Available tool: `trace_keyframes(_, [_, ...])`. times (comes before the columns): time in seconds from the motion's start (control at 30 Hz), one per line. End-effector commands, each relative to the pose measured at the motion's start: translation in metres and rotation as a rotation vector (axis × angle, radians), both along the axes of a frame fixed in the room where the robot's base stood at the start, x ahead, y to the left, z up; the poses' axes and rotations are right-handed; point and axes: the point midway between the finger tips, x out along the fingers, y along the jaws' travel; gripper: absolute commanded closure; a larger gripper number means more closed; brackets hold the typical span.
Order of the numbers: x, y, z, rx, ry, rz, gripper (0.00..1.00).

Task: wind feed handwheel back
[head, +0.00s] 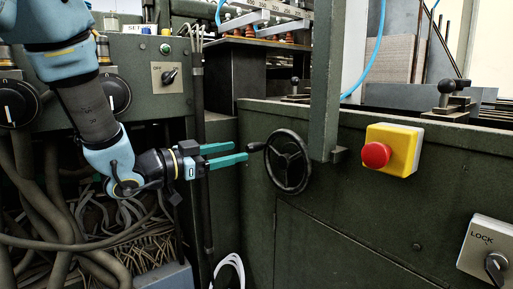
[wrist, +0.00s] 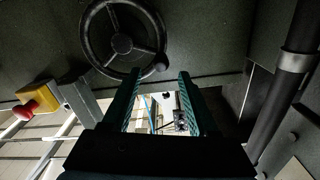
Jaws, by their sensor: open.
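The feed handwheel (head: 288,176) is a black spoked wheel on the dark green machine front, right of centre in the head view. A small crank knob (head: 256,147) stands out at its upper left rim. My gripper (head: 243,153) has long teal fingers, open and pointing right, with their tips just left of the knob. In the wrist view the handwheel (wrist: 122,47) is at the top, and its knob (wrist: 160,63) shows just beyond and between the tips of my gripper (wrist: 158,75). Nothing is between the fingers. I cannot tell the exact gap to the knob.
A red emergency button (head: 376,155) on a yellow box is right of the wheel, past a vertical green post (head: 325,80). A LOCK switch (head: 487,248) is at lower right. Hanging cables (head: 90,225) and a control panel with an OFF/ON switch (head: 169,76) are at left.

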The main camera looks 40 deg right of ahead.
Motion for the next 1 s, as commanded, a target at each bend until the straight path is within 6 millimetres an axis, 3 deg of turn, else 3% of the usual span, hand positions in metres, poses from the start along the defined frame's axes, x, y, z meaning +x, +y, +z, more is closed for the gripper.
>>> trace_keyframes(0.2, [-0.003,-0.043,0.0,0.001,-0.001,-0.002,0.41])
trace_keyframes(0.4, [-0.004,-0.069,0.0,0.001,-0.001,0.0,0.41])
trace_keyframes(0.83, [-0.004,-0.079,0.0,0.001,0.0,0.003,0.41])
trace_keyframes(1.0, [-0.004,-0.079,0.0,0.001,0.0,0.003,0.58])
